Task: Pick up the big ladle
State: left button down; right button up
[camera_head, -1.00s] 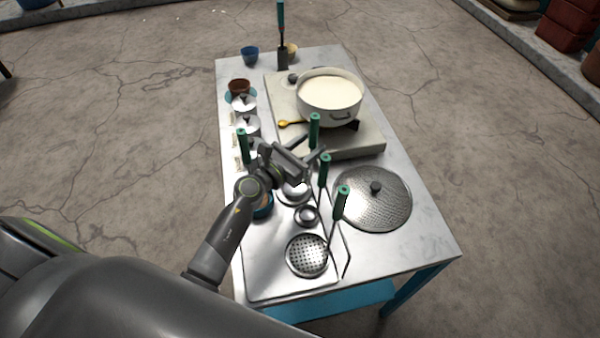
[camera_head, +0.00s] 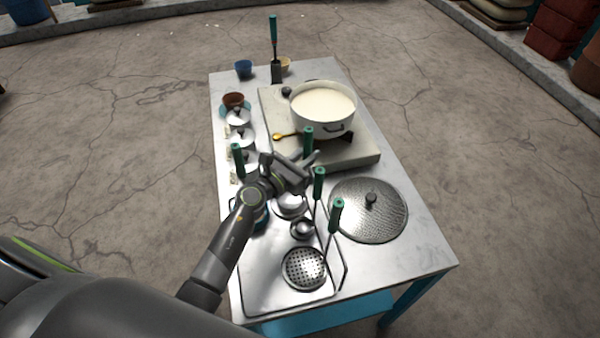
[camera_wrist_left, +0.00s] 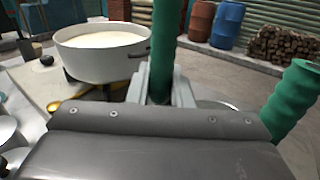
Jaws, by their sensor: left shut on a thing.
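The big ladle has an upright green handle (camera_head: 308,138) and a round metal bowl (camera_head: 290,206) low over the near tray, partly hidden by my arm. My left gripper (camera_head: 308,164) is shut on the ladle below the top of its green handle. In the left wrist view the handle (camera_wrist_left: 165,38) stands upright between the fingers of my left gripper (camera_wrist_left: 160,92). I cannot tell whether the bowl touches the tray. My right gripper is not in view.
A skimmer (camera_head: 304,268) and a small ladle (camera_head: 302,229) stand close by with upright green handles. A lid (camera_head: 368,210) lies at right. A pot of milk (camera_head: 323,108) stands on the stove behind. Lidded metal pots (camera_head: 240,138) line the left edge.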

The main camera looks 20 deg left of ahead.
aim_at(308, 129)
pick_arm(q)
jog(key=shift+r, duration=0.15)
jog(key=shift+r, duration=0.25)
notch_tip(308, 129, up, 16)
jog(key=p, duration=0.7)
jog(key=shift+f, duration=0.2)
jog(key=shift+r, duration=0.8)
